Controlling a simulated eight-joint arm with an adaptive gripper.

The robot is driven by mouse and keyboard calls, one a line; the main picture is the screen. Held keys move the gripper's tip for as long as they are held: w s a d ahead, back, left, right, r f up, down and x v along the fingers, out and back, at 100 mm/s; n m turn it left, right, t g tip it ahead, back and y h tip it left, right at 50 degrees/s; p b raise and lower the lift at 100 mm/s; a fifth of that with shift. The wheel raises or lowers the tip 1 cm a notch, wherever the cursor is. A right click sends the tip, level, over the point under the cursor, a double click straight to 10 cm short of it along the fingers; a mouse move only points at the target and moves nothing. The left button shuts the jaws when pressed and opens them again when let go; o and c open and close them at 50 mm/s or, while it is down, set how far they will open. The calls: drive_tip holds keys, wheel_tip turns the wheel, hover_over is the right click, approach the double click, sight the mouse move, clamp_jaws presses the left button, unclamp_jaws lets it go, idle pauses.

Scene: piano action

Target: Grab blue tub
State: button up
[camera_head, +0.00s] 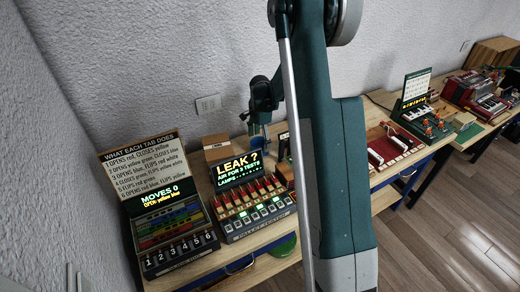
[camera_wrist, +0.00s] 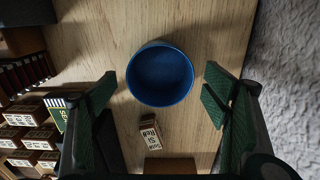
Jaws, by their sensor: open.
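The blue tub (camera_wrist: 160,76) is round and open at the top. It stands on the wooden bench top, centred in the wrist view, and its inside looks empty. My gripper (camera_wrist: 160,88) is open, with one green-padded finger to the left of the tub and one to the right. Gaps show between the fingers and the tub, and nothing is held. In the head view my gripper (camera_head: 262,98) hangs at the back of the bench, near the wall. The tub is hard to make out there.
A small labelled block (camera_wrist: 150,130) lies just below the tub in the wrist view, with a brown block (camera_wrist: 170,167) farther down. The panel with the "LEAK?" display (camera_head: 240,165) and the "WHAT EACH TAB DOES" board (camera_head: 145,165) stand nearby. Bare wood surrounds the tub's upper side.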

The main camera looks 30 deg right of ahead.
drive_tip(key=shift+f, duration=1.35)
drive_tip(key=shift+c, duration=0.7)
drive_tip(key=c, duration=0.8)
